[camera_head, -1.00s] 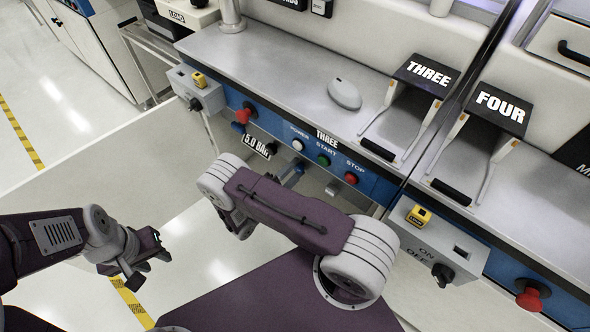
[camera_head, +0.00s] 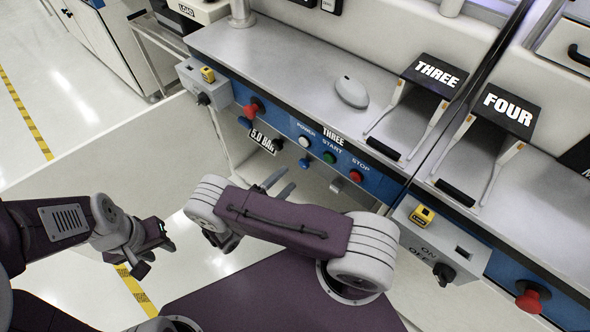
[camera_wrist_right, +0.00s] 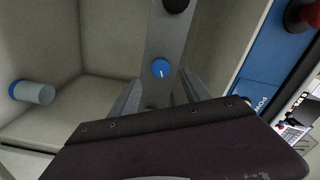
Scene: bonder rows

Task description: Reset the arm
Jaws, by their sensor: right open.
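My right arm (camera_head: 285,222) reaches across the front of the machine marked THREE. My right gripper (camera_head: 281,184) is open at the open bay below the button panel, partly hidden behind its own arm. In the right wrist view its two fingers (camera_wrist_right: 160,102) stand apart with nothing seen held. A blue round knob (camera_wrist_right: 161,68) on a grey strip shows beyond them. My left gripper (camera_head: 152,252) hangs low at the left over the floor, holding nothing that I can see. Its finger gap is too unclear to judge.
The blue panel carries a red knob (camera_head: 253,108) and white, green (camera_head: 329,158) and red (camera_head: 356,176) buttons. A grey mouse (camera_head: 351,91) lies on the worktop. The wrist view shows a grey cylinder with a blue end (camera_wrist_right: 34,92) in the bay. Open floor lies at left.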

